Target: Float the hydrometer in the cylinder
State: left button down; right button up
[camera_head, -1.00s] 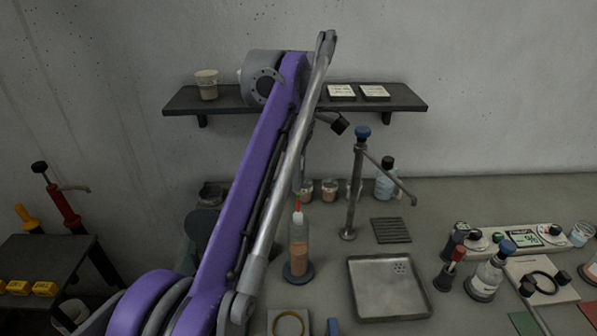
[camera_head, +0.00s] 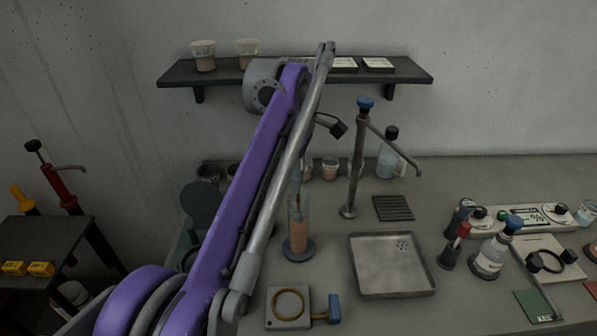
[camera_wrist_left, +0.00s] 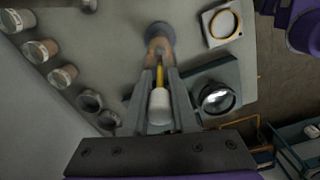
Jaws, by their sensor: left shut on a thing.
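The cylinder (camera_head: 298,228) stands upright on a dark round base, with orange-brown liquid inside. It also shows beyond my fingertips in the left wrist view (camera_wrist_left: 158,50). My left gripper (camera_wrist_left: 160,82) is shut on the hydrometer (camera_wrist_left: 159,104), which shows a white end nearest the camera and a yellow part beyond it. The hydrometer lines up with the cylinder; its lower part seems to be at or inside the mouth, but I cannot tell how deep. In the head view, my purple arm largely hides the gripper. My right gripper is out of view.
A blue-topped stand (camera_head: 352,170) rises right of the cylinder, behind a metal tray (camera_head: 392,285). A square plate with a ring (camera_head: 289,322) lies in front. Tubs (camera_head: 330,168) stand behind. A wall shelf (camera_head: 410,75) holds cups. Bottles (camera_head: 488,258) stand at right.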

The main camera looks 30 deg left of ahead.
aim_at(298, 195)
pick_arm(q)
jog(key=shift+f+b, duration=1.5)
jog(key=shift+f, duration=1.4)
jog(key=c, duration=0.6)
grip_release()
notch_tip(298, 195, up, 11)
jog(key=p, duration=0.3)
jog(key=shift+f, duration=0.1)
jog(key=shift+f, duration=0.1)
